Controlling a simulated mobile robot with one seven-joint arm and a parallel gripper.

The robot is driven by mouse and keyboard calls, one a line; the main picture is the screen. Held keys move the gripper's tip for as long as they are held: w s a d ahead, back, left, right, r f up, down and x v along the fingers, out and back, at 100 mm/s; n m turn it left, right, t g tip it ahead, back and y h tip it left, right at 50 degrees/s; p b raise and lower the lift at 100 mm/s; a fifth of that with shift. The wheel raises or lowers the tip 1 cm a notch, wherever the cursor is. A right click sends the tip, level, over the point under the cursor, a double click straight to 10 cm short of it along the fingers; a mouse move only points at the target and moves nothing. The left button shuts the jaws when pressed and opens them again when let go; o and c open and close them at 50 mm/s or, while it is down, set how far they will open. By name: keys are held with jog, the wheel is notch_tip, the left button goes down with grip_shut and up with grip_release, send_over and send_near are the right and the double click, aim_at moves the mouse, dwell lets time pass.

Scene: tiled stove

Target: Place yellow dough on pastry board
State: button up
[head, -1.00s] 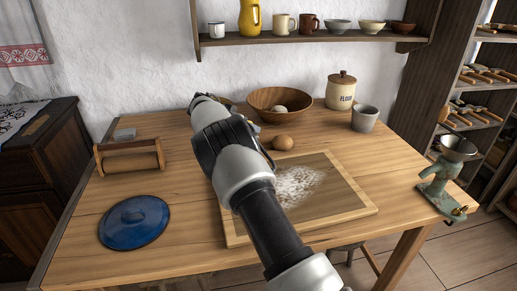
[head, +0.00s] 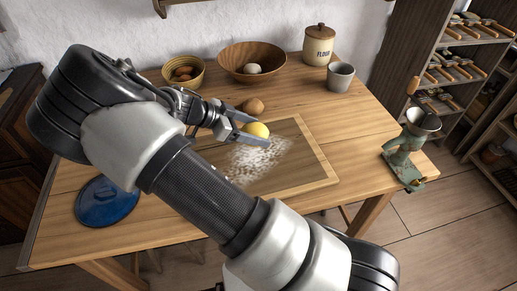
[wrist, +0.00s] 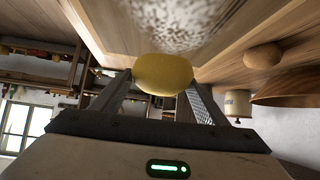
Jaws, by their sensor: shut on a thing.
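The yellow dough (head: 256,129) is a small rounded lump held between the fingertips of my gripper (head: 246,132). In the wrist view the dough (wrist: 162,74) sits between both fingers, which are shut on it. The pastry board (head: 318,160) is a framed wooden board with a patch of white flour in its middle. My gripper and the dough appear over the board's back left part, near the flour. I cannot tell the exact gap between dough and board. My arm hides the board's left side.
A brown egg-like lump (head: 253,105) lies just behind the board. Behind it stand a small bowl with brown eggs (head: 183,73), a wooden bowl (head: 252,58), a flour jar (head: 319,45) and a grey cup (head: 340,76). A blue lid (head: 106,203) lies left; a green grinder (head: 405,158) stands right.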

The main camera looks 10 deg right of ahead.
notch_tip(320, 180, down, 9)
jog(key=shift+b, duration=0.35)
jog(key=shift+f, duration=0.2)
jog(key=o, duration=1.2)
